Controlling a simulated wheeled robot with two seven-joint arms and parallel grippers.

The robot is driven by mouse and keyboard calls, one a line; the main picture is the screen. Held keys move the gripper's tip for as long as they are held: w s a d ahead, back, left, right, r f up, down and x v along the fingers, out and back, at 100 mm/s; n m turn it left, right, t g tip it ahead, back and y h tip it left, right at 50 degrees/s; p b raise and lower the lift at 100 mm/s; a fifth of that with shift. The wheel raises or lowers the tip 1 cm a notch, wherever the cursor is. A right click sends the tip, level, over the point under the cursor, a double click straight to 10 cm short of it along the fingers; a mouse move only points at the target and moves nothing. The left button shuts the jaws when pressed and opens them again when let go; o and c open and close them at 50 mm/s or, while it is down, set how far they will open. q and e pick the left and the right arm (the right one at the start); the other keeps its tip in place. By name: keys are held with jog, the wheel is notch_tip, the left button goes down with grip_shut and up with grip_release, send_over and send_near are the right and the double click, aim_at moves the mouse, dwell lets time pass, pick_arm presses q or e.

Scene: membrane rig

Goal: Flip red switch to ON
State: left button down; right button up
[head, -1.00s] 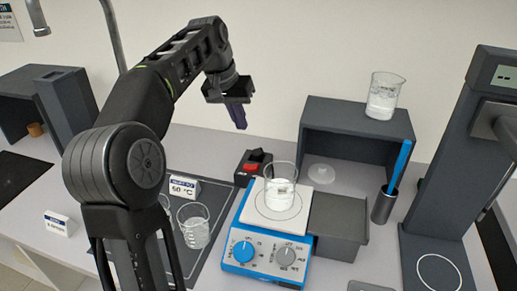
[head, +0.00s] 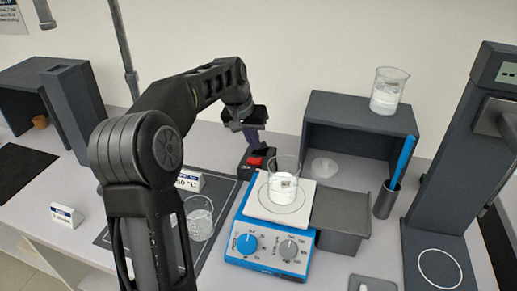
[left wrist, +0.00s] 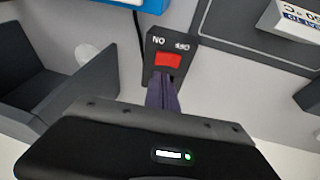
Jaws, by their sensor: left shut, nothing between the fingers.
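The red switch (head: 255,161) is a red rocker on a small black box behind the hotplate's left rear corner. In the left wrist view the red rocker (left wrist: 168,60) sits between the labels ON and OFF, with ON at the left and OFF at the right. My left gripper (head: 252,140) is shut and empty, pointing down at the box. In the left wrist view its purple fingertips (left wrist: 162,88) are at the near edge of the rocker; I cannot tell if they touch it. My right gripper is not in view.
A blue-and-white hotplate (head: 262,250) carries a glass beaker (head: 284,182) close to the switch. Another beaker (head: 199,222) stands on a dark mat beside a temperature sign (head: 188,181). A dark shelf (head: 345,108) stands behind, with a beaker (head: 388,90) on top.

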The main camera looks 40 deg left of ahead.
aim_at(261, 158)
pick_arm(q)
jog(key=shift+w+d+f, duration=0.1)
jog(key=shift+d+f, duration=0.25)
jog(key=shift+f, duration=0.35)
jog(key=shift+w+d+f, duration=0.1)
jog(key=shift+d+f, duration=0.2)
jog(key=shift+f, duration=0.4)
jog(key=shift+w+d+f+y, duration=0.1)
jog(key=shift+d+f+y, duration=0.3)
jog(key=shift+y, duration=0.3)
jog(key=shift+a, duration=0.2)
jog(key=shift+s+a+r+p, duration=0.15)
jog(key=shift+s+a+p, duration=0.15)
jog(key=shift+a, duration=0.3)
jog(key=shift+r, duration=0.1)
